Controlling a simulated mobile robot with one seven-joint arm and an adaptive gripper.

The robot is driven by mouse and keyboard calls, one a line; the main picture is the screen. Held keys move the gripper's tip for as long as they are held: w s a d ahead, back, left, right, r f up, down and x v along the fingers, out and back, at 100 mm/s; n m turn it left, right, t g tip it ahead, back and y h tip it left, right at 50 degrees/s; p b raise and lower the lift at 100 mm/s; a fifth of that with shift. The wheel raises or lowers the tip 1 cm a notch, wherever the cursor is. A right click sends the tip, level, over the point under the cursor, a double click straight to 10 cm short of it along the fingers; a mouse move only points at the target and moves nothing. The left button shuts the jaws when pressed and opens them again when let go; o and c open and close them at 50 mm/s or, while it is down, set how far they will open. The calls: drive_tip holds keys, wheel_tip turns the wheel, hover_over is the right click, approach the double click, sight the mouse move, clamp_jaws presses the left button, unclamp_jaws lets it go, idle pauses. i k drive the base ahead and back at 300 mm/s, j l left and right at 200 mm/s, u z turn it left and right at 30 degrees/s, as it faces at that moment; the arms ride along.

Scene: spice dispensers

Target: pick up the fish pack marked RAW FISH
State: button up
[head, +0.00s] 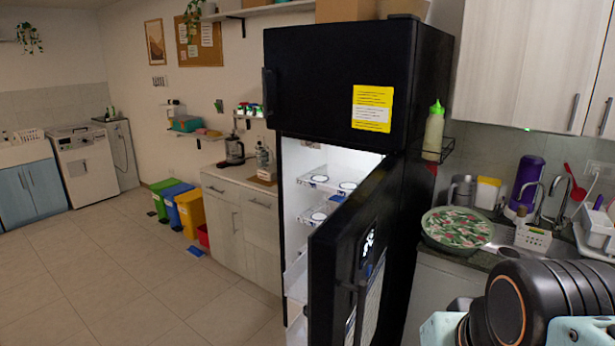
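I cannot make out a pack marked RAW FISH in the head view. The black fridge (340,90) stands in the middle, with its lower door (345,255) partly open toward me. Inside, white shelves (313,180) hold a few small round items, too small to identify. The door hides much of the lower interior. Black and pale blue parts of my own arm fill the lower right corner; my gripper's fingertips do not show.
A counter right of the fridge holds a patterned round bowl (457,229), a purple canister (525,183) and a white basket (532,238). The tiled floor (90,270) left of the fridge is clear.

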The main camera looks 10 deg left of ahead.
sight(268, 174)
drive_tip(key=j+u, duration=0.15)
drive_tip(key=u, duration=0.5)
drive_tip(key=i+j+u, duration=0.15)
drive_tip(key=j, duration=0.25)
drive_tip(key=i+j+u, duration=0.1)
drive_tip(key=j, duration=0.25)
drive_tip(key=i+j+u, duration=0.25)
drive_tip(key=i+j, duration=0.2)
drive_tip(key=j, duration=0.25)
drive_tip(key=i+j, duration=0.25)
drive_tip(key=i, duration=0.2)
drive_tip(key=i+j+u, duration=0.1)
drive_tip(key=i+j, duration=0.15)
drive_tip(key=i, duration=0.2)
drive_tip(key=i+z, duration=0.4)
drive_tip(key=i+j+z, duration=0.1)
drive_tip(key=i+z, duration=0.65)
drive_tip(key=i, duration=0.25)
drive_tip(key=i+z, duration=0.3)
drive_tip(key=i, duration=0.3)
drive_tip(key=i+z, duration=0.1)
drive_tip(key=i, duration=0.5)
drive_tip(key=i+j+z, duration=0.15)
drive_tip(key=i, duration=0.45)
